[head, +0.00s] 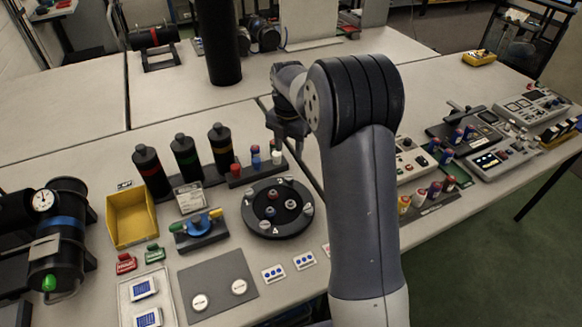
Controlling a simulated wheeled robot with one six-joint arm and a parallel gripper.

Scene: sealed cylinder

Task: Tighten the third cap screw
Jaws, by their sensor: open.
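A round black fixture (249,224) lies flat on the table, left of my arm. I cannot tell which of these is the third cap screw or how far any is turned in. My gripper (287,142) is beyond the fixture's far edge, over a dark rack (237,181) with red, blue and white-topped pieces. It is open. Its fingertips are small and dark here, and my arm partly blocks the view around them.
Three black bottles (186,160) stand left of the rack. A yellow bin (131,218) and a grey mat (217,285) with two white discs lie left. A black column (222,45) rises behind. Control boxes (498,155) and more coloured pieces crowd the right side. My arm hides the middle.

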